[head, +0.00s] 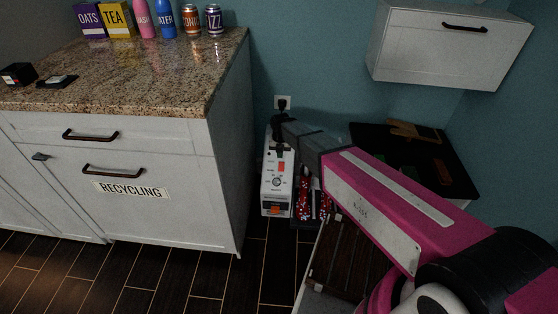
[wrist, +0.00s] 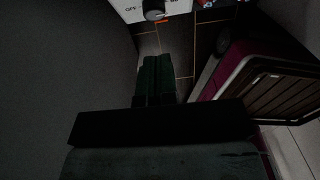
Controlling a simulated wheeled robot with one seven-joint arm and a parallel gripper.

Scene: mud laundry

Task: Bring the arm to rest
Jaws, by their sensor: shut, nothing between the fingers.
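My arm (head: 375,205) is pink and dark grey. In the head view it reaches from the lower right toward the gap beside the cabinet. My gripper (wrist: 155,62) shows in the wrist view as two dark green fingers lying together, shut and empty. In the head view the dark end of the arm is in front of the top of a white machine, and the fingers are hard to make out there. I cannot tell from these views how close the fingers are to the machine.
The white machine (head: 276,183) with an orange switch stands on the floor by the wall. A white cabinet (head: 160,215) with a granite top (head: 140,72) is at left. A black-topped surface (head: 455,178) is at right, below a wall cupboard (head: 440,50). Dark floor (head: 190,280) is clear in front.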

